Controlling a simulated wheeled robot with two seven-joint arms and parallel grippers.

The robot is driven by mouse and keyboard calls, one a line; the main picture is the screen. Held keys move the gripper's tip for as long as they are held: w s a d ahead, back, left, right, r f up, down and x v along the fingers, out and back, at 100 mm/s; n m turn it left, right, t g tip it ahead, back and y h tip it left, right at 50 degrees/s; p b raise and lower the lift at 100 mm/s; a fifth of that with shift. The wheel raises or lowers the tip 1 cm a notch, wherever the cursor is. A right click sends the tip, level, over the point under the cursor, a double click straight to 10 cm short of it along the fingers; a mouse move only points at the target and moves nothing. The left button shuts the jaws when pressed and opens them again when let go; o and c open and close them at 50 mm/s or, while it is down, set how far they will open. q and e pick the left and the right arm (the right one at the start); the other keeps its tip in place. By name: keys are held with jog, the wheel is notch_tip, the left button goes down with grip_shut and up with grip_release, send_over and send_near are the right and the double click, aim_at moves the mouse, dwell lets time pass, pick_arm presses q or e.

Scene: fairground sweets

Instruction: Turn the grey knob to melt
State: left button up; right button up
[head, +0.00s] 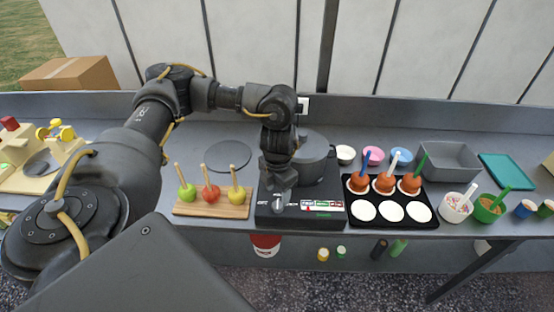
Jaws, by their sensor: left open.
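My left gripper (280,196) points down at the front left of the black cooker (300,222), above its labelled front panel. It is open. The grey knob (278,207) shows only in part between or just below the fingertips; I cannot tell whether they touch it, and its setting is too small to read. The panel has small white lettering to the left and a strip of red, white and green labels (322,206) to the right. A dark grey pot (316,157) stands on the cooker behind the gripper, partly hidden by my arm. My right gripper is not in view.
A wooden board (240,211) with three apples on sticks lies left of the cooker. A black tray (388,221) with three coated apples and white discs lies to the right. Bowls, cups and a grey bin (446,161) stand further right.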

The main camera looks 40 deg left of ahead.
aim_at(277, 205)
pick_arm(q)
jog(key=shift+r, duration=2.6)
